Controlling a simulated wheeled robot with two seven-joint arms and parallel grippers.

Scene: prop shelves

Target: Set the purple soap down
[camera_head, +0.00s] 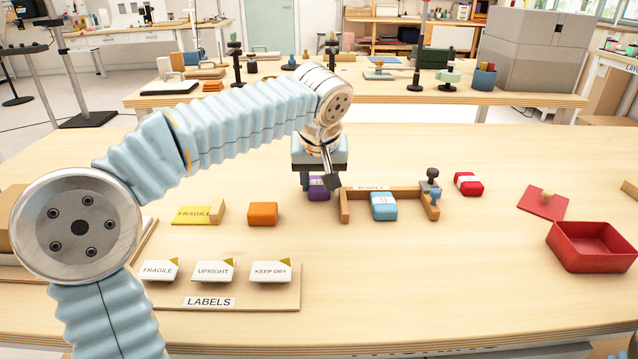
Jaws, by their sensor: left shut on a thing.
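The purple soap (319,188) is a small purple block at the left end of a low wooden frame (344,206). My left gripper (320,184) reaches down from above and is shut on the purple soap. The gripper hides most of the soap's top and left side. I cannot tell whether the soap touches the table. A light blue soap (383,206) sits inside the frame. An orange soap (263,213) lies on the table left of the frame, and a red soap (468,184) lies right of it. My right gripper is not in view.
A red open box (592,247) and a red plate with a knob (543,202) are at the right. A yellow FRAGILE block (194,215) and a LABELS board (240,300) with cards are at the left. A dark-knobbed stamp (431,181) stands by the frame. The front middle table is clear.

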